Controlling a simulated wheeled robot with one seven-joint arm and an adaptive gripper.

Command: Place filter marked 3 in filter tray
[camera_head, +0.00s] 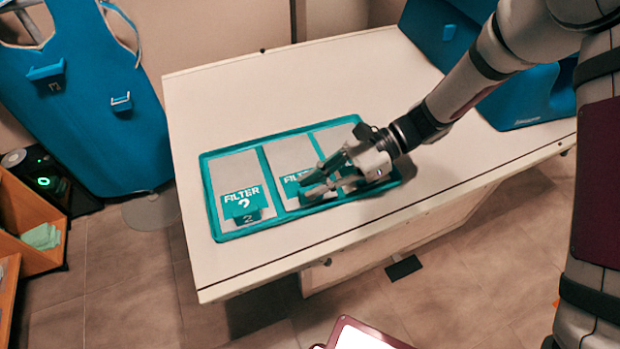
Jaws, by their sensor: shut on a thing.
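The teal filter tray (232,236) lies on the white table and has three side-by-side sections. A grey filter (236,172) with a teal label marked 2 lies in the left section. A second filter (288,153) lies in the middle section; its label reads FILTER, but its number is hidden by my gripper. A third grey panel (337,139) shows in the right section, mostly behind my gripper, with no readable number. My gripper (309,184) reaches in from the right, low over the tray, its fingers closed at the middle filter's label end. The held part is hidden.
The white table (420,92) is clear around the tray. Blue equipment (535,95) stands at its back right. A blue machine (95,120) with two small handles stands at the left. An orange shelf (30,215) is at the far left.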

